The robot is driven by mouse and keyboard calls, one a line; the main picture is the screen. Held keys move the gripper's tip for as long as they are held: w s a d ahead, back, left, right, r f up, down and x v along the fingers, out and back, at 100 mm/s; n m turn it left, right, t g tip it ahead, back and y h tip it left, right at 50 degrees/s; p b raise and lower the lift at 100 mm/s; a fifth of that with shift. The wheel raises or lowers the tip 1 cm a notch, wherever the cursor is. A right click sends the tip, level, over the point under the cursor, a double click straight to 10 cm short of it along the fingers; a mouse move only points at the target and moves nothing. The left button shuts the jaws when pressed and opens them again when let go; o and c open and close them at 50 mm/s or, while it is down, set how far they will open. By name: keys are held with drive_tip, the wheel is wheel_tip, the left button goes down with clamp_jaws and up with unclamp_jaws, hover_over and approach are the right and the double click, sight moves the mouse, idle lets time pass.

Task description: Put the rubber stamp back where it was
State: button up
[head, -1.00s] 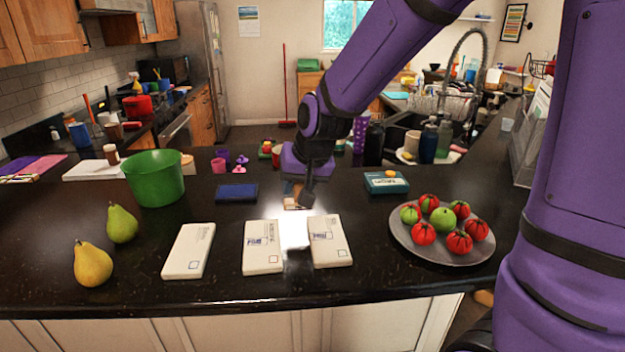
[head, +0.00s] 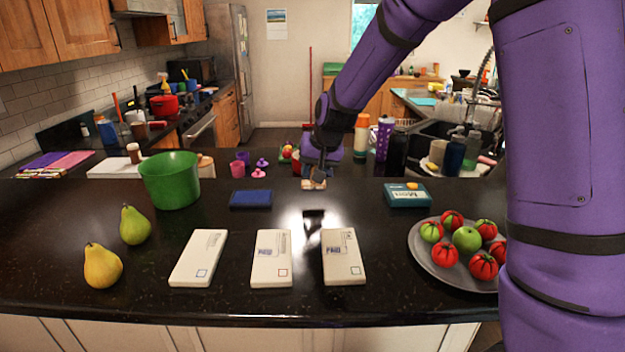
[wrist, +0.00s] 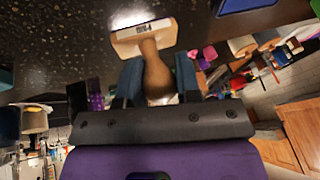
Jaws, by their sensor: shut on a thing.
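The rubber stamp (head: 313,184) has a wooden handle and a pale rectangular base with a small dark label. In the wrist view, its handle (wrist: 157,70) is between the two fingers of my gripper (wrist: 160,82), and its base points away from them. In the head view, my gripper (head: 320,170) is shut on the stamp near the far edge of the dark counter. A dark reflection shows below it; any gap under the stamp is hard to judge. The blue ink pad (head: 251,199) lies to its left.
Three envelopes (head: 271,258) lie in front; the middle and right ones bear blue marks. A teal box (head: 407,195) and a plate (head: 424,262) of tomatoes are right. A green bowl (head: 170,180) and two pears (head: 102,266) are left. Counter between pad and box is clear.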

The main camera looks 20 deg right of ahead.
drive_tip(key=shift+w+d, duration=0.1)
drive_tip(key=shift+w, duration=0.35)
drive_tip(key=shift+w+f, duration=0.2)
drive_tip(key=shift+f, duration=1.6)
drive_tip(key=shift+f, duration=0.1)
drive_tip(key=o, duration=0.8)
drive_tip(key=v, duration=1.2)
drive_tip(key=s+d+r+n, duration=0.1)
drive_tip(key=s+r, duration=0.3)
drive_tip(key=s, duration=0.4)
drive_tip(key=s+d+r, duration=0.2)
drive_tip(key=s+r, duration=0.3)
drive_tip(key=s, duration=0.4)
drive_tip(key=shift+n+h, duration=0.7)
drive_tip(key=shift+h, duration=0.1)
drive_tip(key=s, duration=0.5)
drive_tip(key=s+d, duration=0.1)
drive_tip(key=s, duration=0.4)
drive_tip(key=s+d+f, duration=0.1)
drive_tip(key=s, duration=0.4)
drive_tip(key=shift+s+d, duration=0.15)
drive_tip(key=shift+s, duration=0.15)
